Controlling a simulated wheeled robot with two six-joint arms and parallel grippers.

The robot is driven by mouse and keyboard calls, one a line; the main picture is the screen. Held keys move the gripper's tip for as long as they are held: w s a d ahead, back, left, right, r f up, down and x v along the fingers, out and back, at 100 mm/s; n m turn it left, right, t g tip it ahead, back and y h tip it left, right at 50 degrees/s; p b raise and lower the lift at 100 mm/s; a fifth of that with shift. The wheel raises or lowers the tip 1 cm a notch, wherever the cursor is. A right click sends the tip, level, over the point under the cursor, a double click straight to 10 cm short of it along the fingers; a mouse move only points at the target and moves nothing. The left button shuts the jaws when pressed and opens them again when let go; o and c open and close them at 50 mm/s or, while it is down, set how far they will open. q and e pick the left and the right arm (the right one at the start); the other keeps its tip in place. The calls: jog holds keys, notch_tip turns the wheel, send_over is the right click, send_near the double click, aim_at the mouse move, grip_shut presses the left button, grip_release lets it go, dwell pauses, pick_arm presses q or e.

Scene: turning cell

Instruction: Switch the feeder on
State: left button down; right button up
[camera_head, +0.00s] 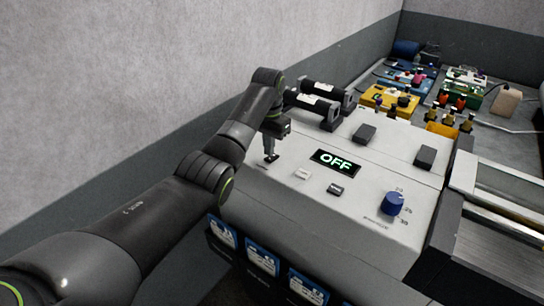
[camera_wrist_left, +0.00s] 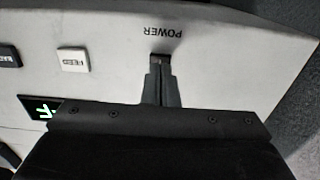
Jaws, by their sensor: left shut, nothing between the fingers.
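The feeder (camera_head: 290,205) is a light grey console with a lit display (camera_head: 335,162) that reads OFF in green. My left gripper (camera_head: 271,157) is shut and empty, pointing down at the left part of the panel. In the left wrist view my left gripper (camera_wrist_left: 160,68) has its tips at a small dark power switch (camera_wrist_left: 160,57) beside the label POWER. The tips partly cover the switch, and I cannot tell whether they touch it. A white FEED button (camera_head: 303,174) and a dark button (camera_head: 335,189) lie to the right. My right gripper is not in view.
A blue knob (camera_head: 393,203) stands on the panel's right part. Two black cylinders (camera_head: 318,104) lie behind my left gripper. Two dark blocks sit on the rear panel. Coloured boxes (camera_head: 390,100) stand at the back, and a grey wall is on the left.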

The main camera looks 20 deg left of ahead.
aim_at(269, 159)
pick_arm(q)
jog(key=shift+f, duration=0.9)
dwell(0.3)
jog(key=shift+r, duration=3.5)
